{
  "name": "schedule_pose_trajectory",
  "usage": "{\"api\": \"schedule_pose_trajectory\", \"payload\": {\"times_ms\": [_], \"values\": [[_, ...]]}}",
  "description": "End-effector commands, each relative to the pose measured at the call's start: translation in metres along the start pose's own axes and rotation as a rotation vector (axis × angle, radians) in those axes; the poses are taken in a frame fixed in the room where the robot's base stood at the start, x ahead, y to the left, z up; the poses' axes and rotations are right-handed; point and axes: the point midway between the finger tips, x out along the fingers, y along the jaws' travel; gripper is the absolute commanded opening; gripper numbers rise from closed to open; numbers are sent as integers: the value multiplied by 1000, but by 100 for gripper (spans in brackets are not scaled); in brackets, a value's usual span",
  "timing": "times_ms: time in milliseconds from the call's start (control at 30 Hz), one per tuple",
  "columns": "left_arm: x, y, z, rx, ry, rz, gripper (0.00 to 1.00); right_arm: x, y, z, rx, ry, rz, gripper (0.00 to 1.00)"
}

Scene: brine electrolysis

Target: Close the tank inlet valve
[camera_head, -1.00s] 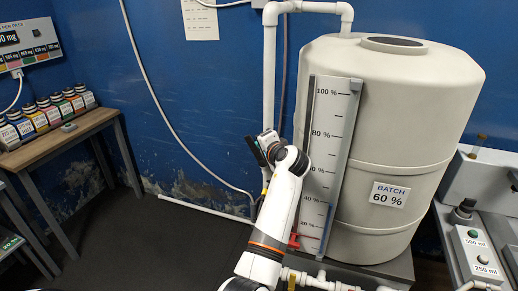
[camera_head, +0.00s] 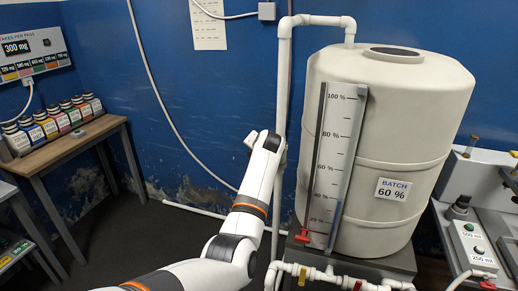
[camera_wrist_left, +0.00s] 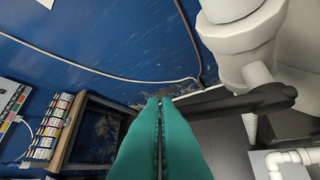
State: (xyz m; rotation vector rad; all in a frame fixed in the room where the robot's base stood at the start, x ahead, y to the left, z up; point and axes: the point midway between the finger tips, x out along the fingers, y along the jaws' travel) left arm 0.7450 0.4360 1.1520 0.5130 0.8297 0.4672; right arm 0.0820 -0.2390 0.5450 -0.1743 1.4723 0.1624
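The white tank (camera_head: 400,130) with its percent gauge (camera_head: 340,150) stands right of centre in the head view. A white pipe (camera_head: 283,80) rises left of it and bends into its top. My left arm reaches up beside this pipe; its hand is mostly hidden behind the wrist. In the left wrist view my left gripper (camera_wrist_left: 159,99) has its teal fingers together, with nothing visible between them. A dark lever-like bar (camera_wrist_left: 240,103) crosses behind the fingertips below a white pipe fitting (camera_wrist_left: 235,35). I cannot tell whether they touch it, nor whether it is the inlet valve's handle. My right gripper is not in view.
A red handle (camera_head: 303,237) sits at the gauge's foot, and a yellow handle (camera_head: 302,275) on the low white pipes. A wooden bench (camera_head: 70,145) with several bottles stands left. A button box (camera_head: 475,245) is at right. The floor between is clear.

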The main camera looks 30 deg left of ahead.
Motion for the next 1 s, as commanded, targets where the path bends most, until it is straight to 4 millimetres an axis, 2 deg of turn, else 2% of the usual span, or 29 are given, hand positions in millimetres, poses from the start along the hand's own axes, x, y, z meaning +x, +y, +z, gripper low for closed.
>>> {"api": "schedule_pose_trajectory", "payload": {"times_ms": [400,1000], "values": [[9,1,-9,1,-1,3,0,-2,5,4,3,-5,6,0],[9,0,-9,1,-1,1,0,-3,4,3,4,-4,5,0]]}}
